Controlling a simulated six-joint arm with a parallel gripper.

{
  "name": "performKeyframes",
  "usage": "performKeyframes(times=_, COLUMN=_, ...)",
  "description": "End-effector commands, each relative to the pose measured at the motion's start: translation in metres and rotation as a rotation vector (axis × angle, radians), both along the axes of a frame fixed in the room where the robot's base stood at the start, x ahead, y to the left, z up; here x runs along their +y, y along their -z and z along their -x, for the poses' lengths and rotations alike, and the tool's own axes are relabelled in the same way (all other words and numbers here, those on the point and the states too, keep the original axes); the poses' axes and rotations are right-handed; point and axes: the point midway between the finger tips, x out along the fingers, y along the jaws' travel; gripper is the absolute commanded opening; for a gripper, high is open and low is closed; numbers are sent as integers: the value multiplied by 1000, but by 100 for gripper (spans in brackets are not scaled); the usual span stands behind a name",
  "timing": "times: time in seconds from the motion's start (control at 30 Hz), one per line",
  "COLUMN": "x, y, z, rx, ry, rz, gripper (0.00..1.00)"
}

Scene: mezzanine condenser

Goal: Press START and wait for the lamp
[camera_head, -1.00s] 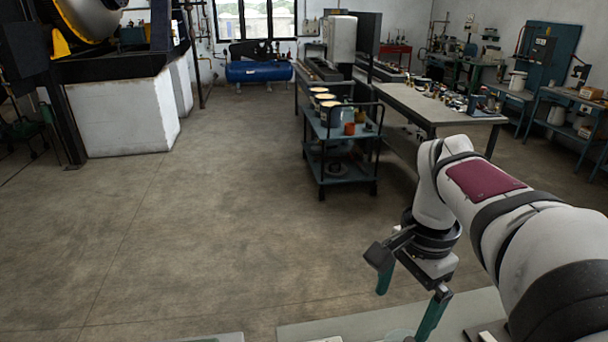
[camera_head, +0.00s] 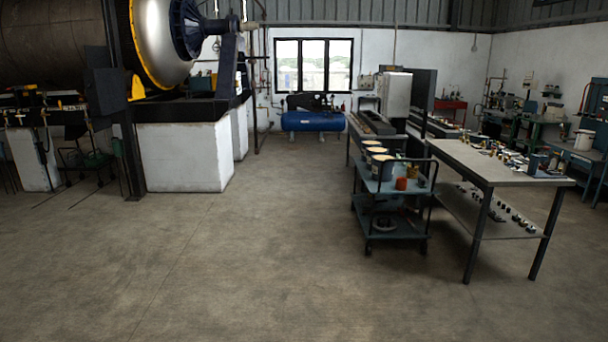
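No START button and no lamp can be made out in this view. A large drum-like machine (camera_head: 160,35) with a silver domed end and a yellow ring stands at the upper left, on a white block base (camera_head: 182,157). I cannot tell whether it carries any controls. My gripper and arm are out of the picture.
A blue-grey cart (camera_head: 392,181) with several pots stands right of centre, beside a long workbench (camera_head: 478,165) covered with small parts. A blue tank (camera_head: 312,121) sits below the window at the back. The concrete floor (camera_head: 235,265) in front is wide and clear.

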Motion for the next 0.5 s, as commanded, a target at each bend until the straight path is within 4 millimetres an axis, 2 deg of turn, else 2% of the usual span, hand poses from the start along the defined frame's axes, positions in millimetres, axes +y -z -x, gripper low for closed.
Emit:
performKeyframes(times=0.03, x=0, y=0, z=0, rx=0, ry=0, rz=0, gripper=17)
performKeyframes(times=0.13, x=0, y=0, z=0, rx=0, ry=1, rz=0, gripper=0)
performKeyframes(times=0.5, x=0, y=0, z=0, rx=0, ry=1, rz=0, gripper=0)
